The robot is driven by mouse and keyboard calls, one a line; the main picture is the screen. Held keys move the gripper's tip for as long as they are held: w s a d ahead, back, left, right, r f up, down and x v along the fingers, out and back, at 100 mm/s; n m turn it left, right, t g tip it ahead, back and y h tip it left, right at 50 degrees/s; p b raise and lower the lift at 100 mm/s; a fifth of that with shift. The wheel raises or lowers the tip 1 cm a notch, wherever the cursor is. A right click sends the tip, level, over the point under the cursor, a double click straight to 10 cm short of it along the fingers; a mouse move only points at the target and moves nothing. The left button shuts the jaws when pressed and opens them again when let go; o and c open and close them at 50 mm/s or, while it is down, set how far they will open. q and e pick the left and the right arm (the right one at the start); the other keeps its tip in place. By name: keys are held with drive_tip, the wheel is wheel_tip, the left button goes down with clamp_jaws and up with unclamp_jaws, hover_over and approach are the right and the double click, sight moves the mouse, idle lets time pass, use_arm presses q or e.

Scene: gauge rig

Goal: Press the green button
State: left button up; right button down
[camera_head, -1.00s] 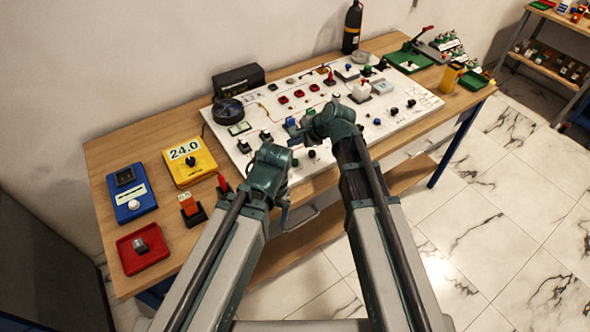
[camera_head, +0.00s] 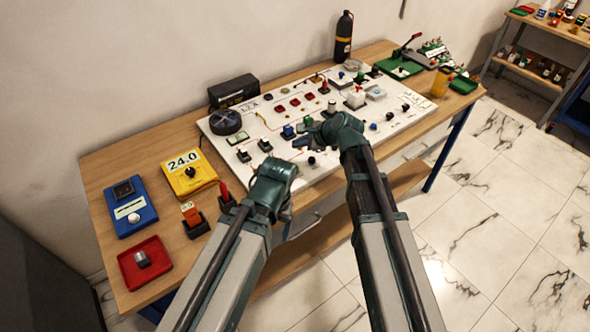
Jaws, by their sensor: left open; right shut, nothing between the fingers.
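The white panel (camera_head: 235,153) lies on the wooden table and carries many buttons, knobs and switches. A small green piece (camera_head: 308,121) shows just behind my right gripper, beside a blue one (camera_head: 288,131); another small green piece (camera_head: 360,77) is at the panel's back. I cannot tell for sure which is the green button. My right gripper (camera_head: 303,139) is shut and empty, low over the panel's middle; whether it touches anything is unclear. My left gripper (camera_head: 287,214) is open, at the table's front edge, mostly hidden by its own wrist.
A blue box (camera_head: 131,206), a yellow meter reading 24.0 (camera_head: 187,174) and a red tray (camera_head: 144,262) stand at the left. A black case (camera_head: 233,91) and a black bottle (camera_head: 344,37) stand at the back. A green device (camera_head: 400,67) and a yellow cup (camera_head: 442,81) are at the right.

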drive_tip(key=b, duration=0.7)
hover_over(298, 171)
wheel_tip(298, 171, down, 8)
drive_tip(key=shift+r, duration=0.1)
idle(1.4)
drive_tip(key=shift+f+b, duration=0.35)
drive_tip(key=shift+b, duration=0.05)
drive_tip(key=shift+f+b, duration=0.55)
idle(0.7)
drive_tip(key=shift+r, duration=0.1)
drive_tip(key=shift+r+p, duration=0.9)
drive_tip(key=shift+p, duration=0.1)
wheel_tip(298, 171, up, 5)
drive_tip(key=p, duration=0.5)
